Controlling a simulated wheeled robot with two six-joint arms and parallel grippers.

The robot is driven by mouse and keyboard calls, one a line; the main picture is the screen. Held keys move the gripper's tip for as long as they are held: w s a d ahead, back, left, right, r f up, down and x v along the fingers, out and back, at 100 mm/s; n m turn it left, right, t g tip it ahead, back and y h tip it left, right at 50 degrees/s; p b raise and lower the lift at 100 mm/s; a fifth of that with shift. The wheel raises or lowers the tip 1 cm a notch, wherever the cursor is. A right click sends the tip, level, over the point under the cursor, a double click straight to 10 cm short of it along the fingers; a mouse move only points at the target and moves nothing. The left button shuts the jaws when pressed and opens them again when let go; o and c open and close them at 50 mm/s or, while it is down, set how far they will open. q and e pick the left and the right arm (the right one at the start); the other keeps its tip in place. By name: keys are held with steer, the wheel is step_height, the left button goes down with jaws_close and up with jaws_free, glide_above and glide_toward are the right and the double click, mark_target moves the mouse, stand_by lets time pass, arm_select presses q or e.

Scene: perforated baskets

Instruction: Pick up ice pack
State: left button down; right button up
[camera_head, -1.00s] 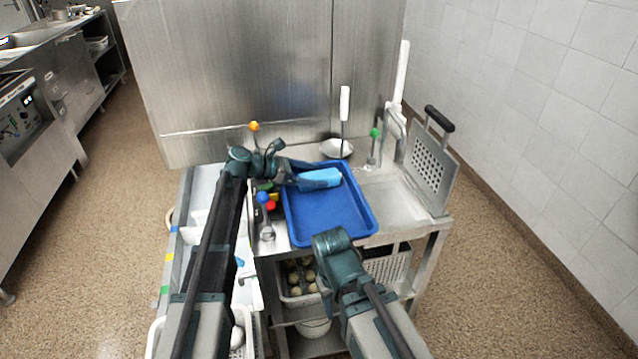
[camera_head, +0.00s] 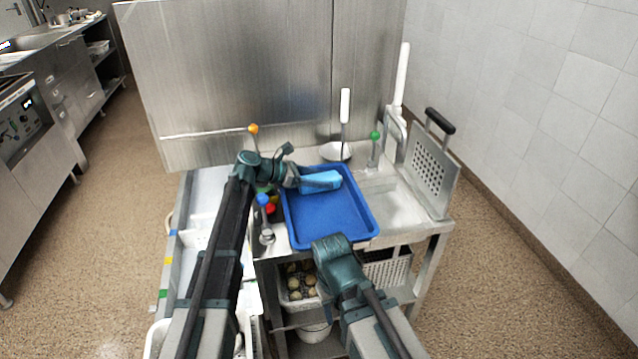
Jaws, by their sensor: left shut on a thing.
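The ice pack (camera_head: 322,181) is a light blue block at the far left part of the blue tray (camera_head: 335,222). My left gripper (camera_head: 300,182) reaches in from the left and is shut on the left end of the ice pack. I cannot tell whether the pack touches the tray floor or is slightly above it. My right arm's end (camera_head: 335,258) is at the tray's near edge; its fingers point down out of sight, so their opening is hidden.
A white-handled ladle (camera_head: 344,110) and green-knobbed tool (camera_head: 375,140) stand behind the tray. Red- and blue-knobbed items crowd the tray's left. A container of round items (camera_head: 301,280) is below.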

mark_target(321, 176)
arm_select(q)
steer(key=shift+r+p, duration=0.5)
step_height(321, 176, up, 3)
steer(key=p, duration=0.3)
steer(key=s+a, duration=0.1)
steer(key=a, duration=0.4)
steer(key=s+a, duration=0.2)
steer(key=a, duration=0.3)
steer(key=s+a+r+p, duration=0.1)
steer(key=s+a, duration=0.1)
steer(key=a, duration=0.3)
steer(key=shift+s, duration=0.25)
